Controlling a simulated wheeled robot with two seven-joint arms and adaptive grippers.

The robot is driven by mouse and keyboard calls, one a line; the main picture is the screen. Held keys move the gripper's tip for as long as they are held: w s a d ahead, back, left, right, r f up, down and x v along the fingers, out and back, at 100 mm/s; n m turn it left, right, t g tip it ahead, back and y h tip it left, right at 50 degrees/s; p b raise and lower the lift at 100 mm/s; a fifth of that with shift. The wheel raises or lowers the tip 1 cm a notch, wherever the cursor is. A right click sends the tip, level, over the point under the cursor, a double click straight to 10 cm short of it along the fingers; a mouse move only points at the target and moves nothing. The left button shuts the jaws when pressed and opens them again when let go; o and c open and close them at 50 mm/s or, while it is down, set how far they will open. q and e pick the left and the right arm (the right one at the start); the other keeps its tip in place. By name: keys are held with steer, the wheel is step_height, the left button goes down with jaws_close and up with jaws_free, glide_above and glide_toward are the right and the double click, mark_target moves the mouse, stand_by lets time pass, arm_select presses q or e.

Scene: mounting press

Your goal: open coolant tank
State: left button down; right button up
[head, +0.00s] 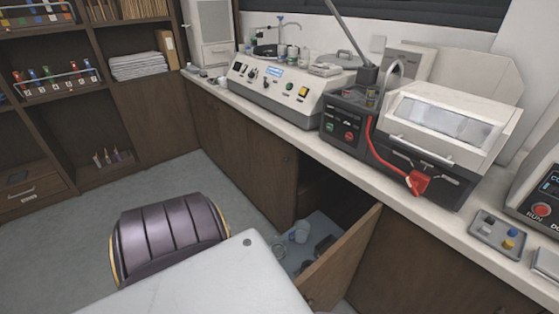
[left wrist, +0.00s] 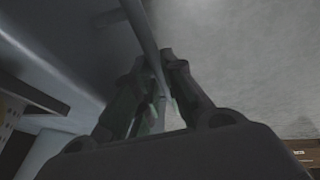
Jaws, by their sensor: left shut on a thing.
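In the left wrist view my left gripper (left wrist: 156,68) is shut on a slim grey bar (left wrist: 140,22), which runs between its fingers. The view is dark, so I cannot tell what the bar belongs to. In the head view a brown cabinet door (head: 345,262) under the counter stands open. I cannot identify a coolant tank for certain. Neither gripper shows in the head view, and my right gripper is in no view.
The counter (head: 300,128) holds a black and white press with a red lever (head: 418,183), a control console (head: 285,88) and a small tray (head: 498,232). Brown shelves (head: 100,60) stand at the left. The open door juts into the room.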

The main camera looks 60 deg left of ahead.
arm_select(q)
steer(key=shift+s, duration=0.1)
steer(key=c, duration=1.8)
jaws_free()
steer(key=shift+o, duration=0.2)
steer(key=shift+d+r, duration=0.15)
steer(key=v, duration=1.1)
steer(key=shift+r, duration=0.3)
steer(key=shift+s, duration=0.1)
